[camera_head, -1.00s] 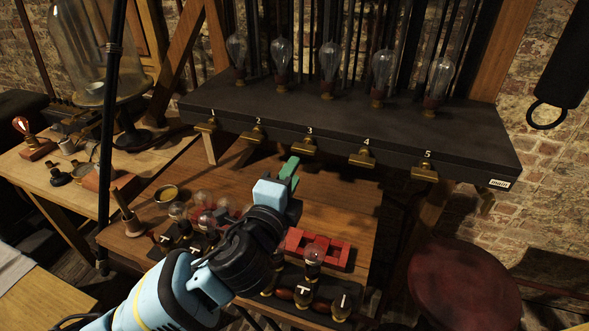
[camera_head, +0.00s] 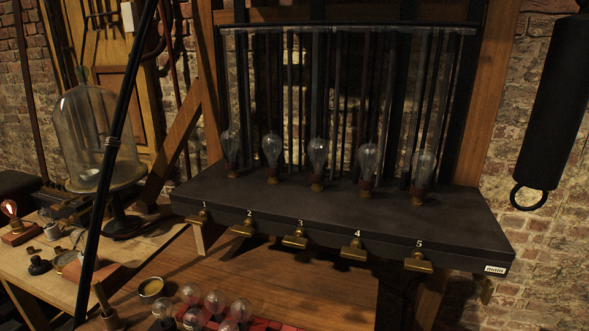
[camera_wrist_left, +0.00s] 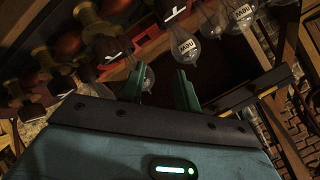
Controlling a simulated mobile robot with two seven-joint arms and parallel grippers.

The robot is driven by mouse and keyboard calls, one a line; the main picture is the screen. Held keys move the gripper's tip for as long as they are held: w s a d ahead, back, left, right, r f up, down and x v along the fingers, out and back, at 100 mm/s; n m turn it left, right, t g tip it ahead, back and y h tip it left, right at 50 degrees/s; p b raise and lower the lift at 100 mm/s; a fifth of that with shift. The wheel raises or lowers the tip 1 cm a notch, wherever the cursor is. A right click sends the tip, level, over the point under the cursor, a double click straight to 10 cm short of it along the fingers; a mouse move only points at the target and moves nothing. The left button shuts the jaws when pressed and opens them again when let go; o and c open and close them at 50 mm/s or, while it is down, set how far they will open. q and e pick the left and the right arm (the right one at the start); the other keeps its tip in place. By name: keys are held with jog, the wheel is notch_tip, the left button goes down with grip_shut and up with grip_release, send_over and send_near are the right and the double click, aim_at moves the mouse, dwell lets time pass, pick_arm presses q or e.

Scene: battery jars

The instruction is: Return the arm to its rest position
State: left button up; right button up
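My left gripper (camera_wrist_left: 162,76) shows only in the left wrist view. Its two green fingers stand apart, and I see nothing held between them. A clear glass bulb (camera_wrist_left: 149,79) appears beyond the left finger; its distance is hard to tell. No part of my left arm shows in the head view. My right gripper is in neither view.
A dark shelf (camera_head: 340,210) carries several upright bulbs above brass knobs numbered 1 to 5. A glass bell jar (camera_head: 85,135) stands left. A black pole (camera_head: 110,150) crosses the left side.

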pick_arm(q)
jog(key=s+a+f+n+g, duration=0.3)
jog(key=s+a+f, duration=0.1)
jog(key=s, duration=0.5)
jog(key=s+a+f+n+g+y, duration=0.1)
jog(key=s+a+f+n+g, duration=0.3)
jog(key=s, duration=0.4)
jog(key=s+a+f+n+g, duration=0.3)
jog(key=s+a+f, duration=0.15)
jog(key=s, duration=0.45)
jog(key=w+d+f+t+h, duration=0.1)
jog(key=w+d+f+t, duration=0.2)
jog(key=w+f+t, duration=0.4)
notch_tip(320, 180, down, 4)
jog(key=shift+w+r+m+t, duration=0.2)
jog(key=shift+m+t, duration=0.1)
jog(key=shift+t, duration=0.2)
